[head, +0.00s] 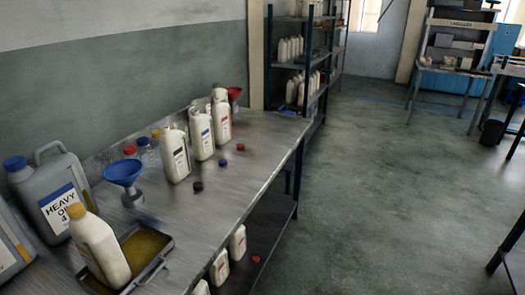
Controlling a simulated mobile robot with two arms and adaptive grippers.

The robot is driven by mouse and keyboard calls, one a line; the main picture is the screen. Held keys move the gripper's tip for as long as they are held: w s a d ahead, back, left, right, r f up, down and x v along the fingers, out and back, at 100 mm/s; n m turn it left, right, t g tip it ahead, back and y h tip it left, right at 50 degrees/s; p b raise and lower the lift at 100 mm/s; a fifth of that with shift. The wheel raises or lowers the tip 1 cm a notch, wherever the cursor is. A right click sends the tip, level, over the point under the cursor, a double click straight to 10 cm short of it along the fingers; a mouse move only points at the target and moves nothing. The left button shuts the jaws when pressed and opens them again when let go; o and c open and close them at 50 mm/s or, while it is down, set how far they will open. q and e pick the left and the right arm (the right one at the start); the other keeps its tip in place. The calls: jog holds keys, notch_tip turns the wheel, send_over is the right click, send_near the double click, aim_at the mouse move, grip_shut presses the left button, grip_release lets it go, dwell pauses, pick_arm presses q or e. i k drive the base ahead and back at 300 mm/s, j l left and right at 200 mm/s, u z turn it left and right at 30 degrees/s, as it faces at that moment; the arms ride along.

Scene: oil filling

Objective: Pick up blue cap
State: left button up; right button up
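A small blue cap (222,162) lies on the metal workbench (222,190), in front of the white bottles. A black cap (197,187) lies nearer and to its left, and a red cap (240,147) lies farther back to its right. A larger blue cap (15,163) is on the grey heavy-oil jug (58,195) at the left. Neither of my grippers is in view.
White bottles (201,137) stand behind the loose caps. A blue funnel (123,172), a tilted white bottle (97,248) and an oily tray (148,243) are nearer. A red funnel (234,94) stands at the far end. The floor (380,190) right of the bench is clear.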

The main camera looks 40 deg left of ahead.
aim_at(222, 162)
jog(key=i+u, duration=0.3)
jog(key=i+l+u, duration=0.2)
jog(key=i+u, duration=0.15)
jog(key=i+l+u, duration=0.3)
jog(key=i+j, duration=0.05)
jog(key=i, duration=0.05)
